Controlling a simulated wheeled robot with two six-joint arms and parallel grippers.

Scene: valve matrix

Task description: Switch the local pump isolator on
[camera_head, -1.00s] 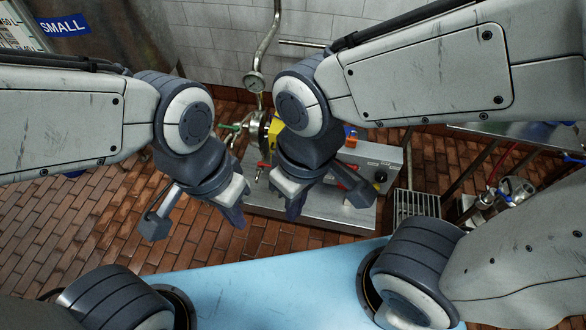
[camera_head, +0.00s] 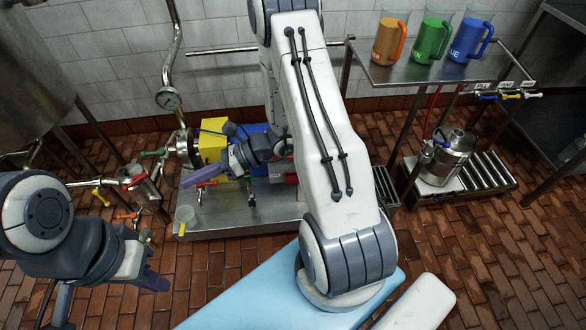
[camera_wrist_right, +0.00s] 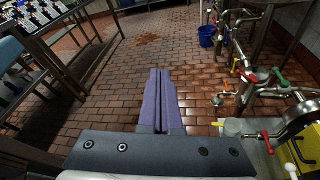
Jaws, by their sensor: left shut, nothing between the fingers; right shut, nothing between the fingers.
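The pump skid is a steel tray (camera_head: 235,212) on the floor at mid picture. It bears a yellow box (camera_head: 212,146) and a blue part behind my right arm. No isolator switch is seen; my right arm covers the skid's right end. My right gripper (camera_head: 190,180) is shut and empty, over the skid's left part, pointing left. In the right wrist view its purple fingers (camera_wrist_right: 160,95) are together, over open brick floor, with the yellow box (camera_wrist_right: 303,152) at lower right. My left gripper (camera_head: 157,282) is shut and empty at lower left, apart from the skid.
Pipes with coloured valve handles (camera_head: 132,183) stand left of the skid. A small clear cup (camera_head: 187,217) stands on the tray. A steel shelf (camera_head: 440,68) with three coloured jugs is at the right, above a steel vessel (camera_head: 445,158).

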